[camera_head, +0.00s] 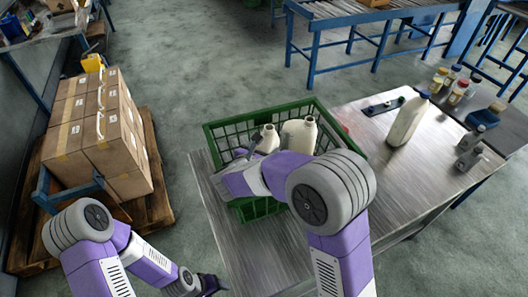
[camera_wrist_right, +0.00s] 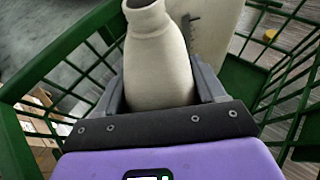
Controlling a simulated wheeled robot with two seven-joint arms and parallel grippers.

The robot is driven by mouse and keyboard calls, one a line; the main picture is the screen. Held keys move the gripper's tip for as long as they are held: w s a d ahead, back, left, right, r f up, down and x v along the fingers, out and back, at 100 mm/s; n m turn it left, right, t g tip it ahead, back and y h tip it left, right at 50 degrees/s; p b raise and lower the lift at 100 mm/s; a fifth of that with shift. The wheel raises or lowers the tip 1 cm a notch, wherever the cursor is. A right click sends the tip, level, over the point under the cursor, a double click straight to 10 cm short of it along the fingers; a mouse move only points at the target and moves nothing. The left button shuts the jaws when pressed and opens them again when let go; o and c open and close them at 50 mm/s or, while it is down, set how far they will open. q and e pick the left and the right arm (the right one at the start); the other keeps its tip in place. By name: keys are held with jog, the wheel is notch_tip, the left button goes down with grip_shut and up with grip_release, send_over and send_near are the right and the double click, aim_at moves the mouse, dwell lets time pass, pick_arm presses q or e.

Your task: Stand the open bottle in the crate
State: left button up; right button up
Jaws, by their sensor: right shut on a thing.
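A cream-white open bottle (camera_head: 268,141) is upright inside the green crate (camera_head: 314,104). My right gripper (camera_head: 247,155) reaches into the crate and is shut on this bottle; the right wrist view shows the bottle (camera_wrist_right: 157,60) between the two grey fingers (camera_wrist_right: 160,88), its uncapped neck up. Its base is hidden, so I cannot tell whether it touches the crate floor. A second white bottle (camera_head: 300,133) stands right beside it in the crate; its lower part is hidden by my arm. My left gripper (camera_head: 209,284) is low at the left, off the table; its fingers are unclear.
Several small bottles stand at the table's right end. Boxes (camera_head: 100,130) on a pallet are at the left. The table's front middle is clear.

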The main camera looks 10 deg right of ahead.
jog(key=shift+f, duration=0.15)
jog(key=o, duration=1.3)
jog(key=shift+o, duration=0.2)
jog(key=shift+s+a+r, duration=0.1)
jog(key=shift+r, duration=0.25)
jog(key=p+v, duration=0.2)
jog(key=v, duration=0.9)
jog(key=shift+s+a, duration=0.15)
jog(key=shift+s, duration=0.2)
